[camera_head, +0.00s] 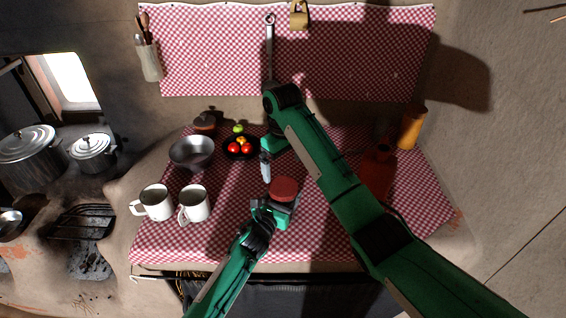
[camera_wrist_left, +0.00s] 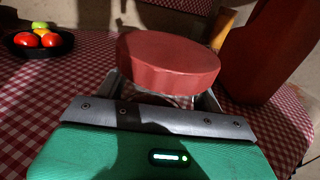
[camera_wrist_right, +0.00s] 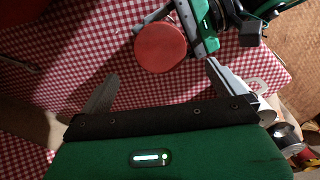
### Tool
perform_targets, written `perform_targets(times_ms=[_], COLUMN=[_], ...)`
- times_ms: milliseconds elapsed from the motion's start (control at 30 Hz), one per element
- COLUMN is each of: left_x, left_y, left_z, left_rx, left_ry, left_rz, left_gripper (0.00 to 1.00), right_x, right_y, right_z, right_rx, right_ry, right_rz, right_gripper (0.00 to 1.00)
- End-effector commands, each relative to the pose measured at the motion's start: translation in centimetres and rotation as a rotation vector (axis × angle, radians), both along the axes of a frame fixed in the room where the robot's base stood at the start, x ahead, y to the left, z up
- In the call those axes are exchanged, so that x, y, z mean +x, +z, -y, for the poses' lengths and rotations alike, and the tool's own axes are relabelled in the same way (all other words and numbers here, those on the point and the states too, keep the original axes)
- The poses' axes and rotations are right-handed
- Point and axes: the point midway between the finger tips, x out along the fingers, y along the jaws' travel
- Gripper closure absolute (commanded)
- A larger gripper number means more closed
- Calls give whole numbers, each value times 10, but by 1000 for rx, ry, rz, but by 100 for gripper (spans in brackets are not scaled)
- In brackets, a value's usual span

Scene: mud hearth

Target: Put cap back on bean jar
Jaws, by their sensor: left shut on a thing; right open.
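The round red cap (camera_head: 284,187) sits on top of the bean jar, whose clear glass (camera_wrist_left: 160,98) shows as a thin strip under the cap in the left wrist view. I cannot tell how tightly it is seated. My left gripper (camera_head: 280,204) is shut on the jar just below the cap, and its fingers and palm hide most of the jar. The cap also shows in the right wrist view (camera_wrist_right: 160,46). My right gripper (camera_wrist_right: 160,80) is open and empty, apart from the cap, and is up and left of it in the head view.
A bowl of fruit (camera_head: 226,153), a metal bowl (camera_head: 192,152) and two white mugs (camera_head: 156,203) (camera_head: 194,205) stand left on the checked cloth (camera_head: 160,247). A red container (camera_head: 377,170) and an orange one (camera_head: 411,128) stand right. Pots (camera_head: 92,152) sit far left.

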Motion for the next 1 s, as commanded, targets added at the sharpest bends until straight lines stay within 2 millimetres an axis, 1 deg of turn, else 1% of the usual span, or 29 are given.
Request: perform_targets(times_ms=[233,333,467,700,833,1000], left_x=[-1,-1,-1,-1,-1,-1], left_y=[-1,-1,-1,-1,-1,-1], left_z=[0,0,0,0,0,0], left_rx=[-1,-1,-1,-1,-1,-1], left_ry=[0,0,0,0,0,0], left_rz=[-2,-2,-3,-3,-3,-3], left_gripper=[96,96,96,96,96,96], right_x=[0,0,-1,-1,-1,0], right_y=[-1,-6,-23,-60,-73,-80], right_z=[0,0,0,1,1,0], right_rx=[0,0,0,0,-1,0], right_ry=[-2,-3,-4,-4,-4,-4], right_rz=[0,-1,-3,-3,-2,0], right_gripper=[0,0,0,0,0,0])
